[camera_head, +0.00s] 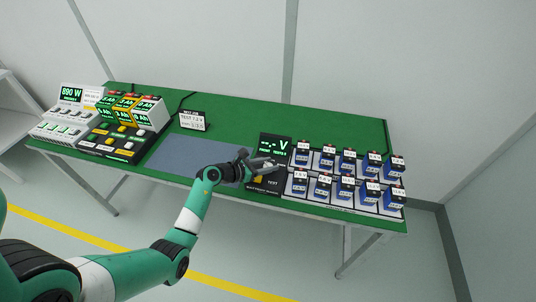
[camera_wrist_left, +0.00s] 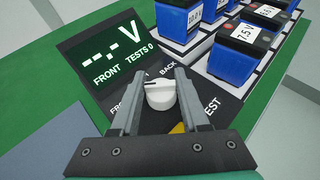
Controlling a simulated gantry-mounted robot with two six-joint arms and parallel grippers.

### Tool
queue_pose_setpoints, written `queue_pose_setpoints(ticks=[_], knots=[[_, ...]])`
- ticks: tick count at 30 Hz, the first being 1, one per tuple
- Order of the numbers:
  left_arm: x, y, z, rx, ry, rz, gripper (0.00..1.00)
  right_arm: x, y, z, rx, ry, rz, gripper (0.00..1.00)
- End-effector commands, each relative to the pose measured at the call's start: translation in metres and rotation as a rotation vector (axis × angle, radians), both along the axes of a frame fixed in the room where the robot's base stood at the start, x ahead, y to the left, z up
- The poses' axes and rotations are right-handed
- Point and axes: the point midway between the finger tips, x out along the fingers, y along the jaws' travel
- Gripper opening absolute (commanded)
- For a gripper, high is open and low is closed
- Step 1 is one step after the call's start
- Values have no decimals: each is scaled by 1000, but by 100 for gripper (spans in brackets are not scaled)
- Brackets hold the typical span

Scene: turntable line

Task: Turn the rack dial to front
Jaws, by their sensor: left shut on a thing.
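The rack dial (camera_wrist_left: 160,98) is a round white knob on the dark tester panel (camera_wrist_left: 133,122), below its screen. The words BACK and part of FRONT show on the panel near it. My left gripper (camera_wrist_left: 159,78) is shut on the dial, one finger on each side. In the head view my left gripper (camera_head: 265,164) is over the tester at the front of the table. The tester screen (camera_wrist_left: 112,60) reads "--.- V", FRONT and TESTS 0. A finger hides part of the FRONT label. My right gripper is not in view.
Two rows of blue batteries (camera_head: 321,187) with white voltage labels stand in a rack just right of the tester. A yellow button (camera_wrist_left: 178,129) is partly hidden behind a finger. A grey mat (camera_head: 200,157) lies bare to the left. Devices with green screens (camera_head: 70,94) stand at far left.

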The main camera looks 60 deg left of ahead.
Motion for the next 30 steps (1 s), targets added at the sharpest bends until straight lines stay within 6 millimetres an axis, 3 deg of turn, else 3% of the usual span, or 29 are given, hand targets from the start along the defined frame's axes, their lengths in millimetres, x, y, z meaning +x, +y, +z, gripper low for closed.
queue_pose_setpoints(ticks=[2,12,13,18,26,30], knots=[[0,-2,4,-2,2,28,0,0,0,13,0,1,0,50],[0,0,-1,1,-2,48,0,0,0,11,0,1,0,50],[0,0,-1,1,-2,48,47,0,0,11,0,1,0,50],[0,0,-1,2,-2,47,75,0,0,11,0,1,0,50],[-1,0,0,2,-2,47,75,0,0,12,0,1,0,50],[-10,-2,6,1,-2,48,75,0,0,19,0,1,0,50]])
